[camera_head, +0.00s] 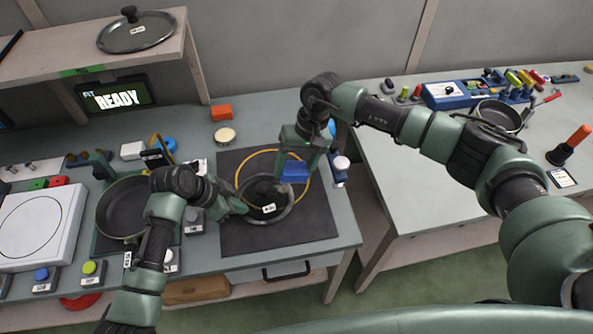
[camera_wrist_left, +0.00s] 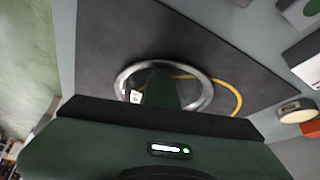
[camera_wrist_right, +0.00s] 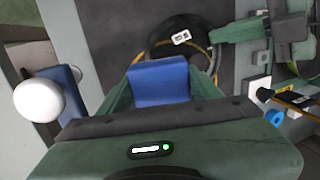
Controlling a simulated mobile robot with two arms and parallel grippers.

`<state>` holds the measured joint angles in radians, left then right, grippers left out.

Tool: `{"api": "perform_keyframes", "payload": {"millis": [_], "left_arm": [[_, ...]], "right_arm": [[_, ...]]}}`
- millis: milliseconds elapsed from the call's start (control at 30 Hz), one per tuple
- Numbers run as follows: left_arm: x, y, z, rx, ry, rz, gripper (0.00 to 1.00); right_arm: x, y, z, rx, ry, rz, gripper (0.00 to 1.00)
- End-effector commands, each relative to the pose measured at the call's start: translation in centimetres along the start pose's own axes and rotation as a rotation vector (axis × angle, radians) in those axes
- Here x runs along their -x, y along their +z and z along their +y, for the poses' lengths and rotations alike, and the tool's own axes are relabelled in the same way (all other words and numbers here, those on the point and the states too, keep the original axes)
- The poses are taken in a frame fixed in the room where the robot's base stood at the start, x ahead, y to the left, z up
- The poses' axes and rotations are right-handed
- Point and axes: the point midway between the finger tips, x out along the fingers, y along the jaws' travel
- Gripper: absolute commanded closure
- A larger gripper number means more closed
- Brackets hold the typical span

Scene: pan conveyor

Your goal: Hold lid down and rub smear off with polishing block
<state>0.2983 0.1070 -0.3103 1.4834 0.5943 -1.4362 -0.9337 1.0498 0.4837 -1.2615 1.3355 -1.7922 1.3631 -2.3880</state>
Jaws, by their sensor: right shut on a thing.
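The lid (camera_head: 287,214) lies on the dark mat (camera_head: 240,241), a dark disc with a shiny rim and a white label. Its rim also shows in the left wrist view (camera_wrist_left: 208,96). My left gripper (camera_head: 243,207) reaches over the lid from the left with its fingers together; whether the tips touch the lid is hard to tell. My right gripper (camera_head: 297,160) is shut on the blue polishing block (camera_head: 294,173), over the lid's far right side. The block sits between its fingers in the right wrist view (camera_wrist_right: 158,80). I cannot make out a smear.
A yellow ring (camera_head: 309,185) runs around the lid's far side. A pan (camera_head: 122,210) and a white plate unit (camera_head: 40,225) are at the left. Another lid (camera_head: 135,33) lies on the shelf.

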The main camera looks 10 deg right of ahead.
Motion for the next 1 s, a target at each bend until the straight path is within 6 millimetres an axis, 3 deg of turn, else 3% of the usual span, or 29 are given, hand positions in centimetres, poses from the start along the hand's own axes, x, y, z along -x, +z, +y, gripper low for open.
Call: {"api": "perform_keyframes", "payload": {"millis": [33,600,1000], "left_arm": [[-0.4,0.7,0.1,0.005,0.002,-0.013,1.0],[-0.4,0.7,0.1,0.005,0.002,-0.013,1.0],[-0.4,0.7,0.1,0.005,0.003,-0.013,1.0]], "right_arm": [[-0.4,-0.1,0.0,0.0,0.0,-0.003,0.69],[-5.5,-0.1,0.1,-0.001,0.0,-0.002,0.69],[-6.1,-0.1,0.1,-0.001,0.0,-0.001,0.69]]}}
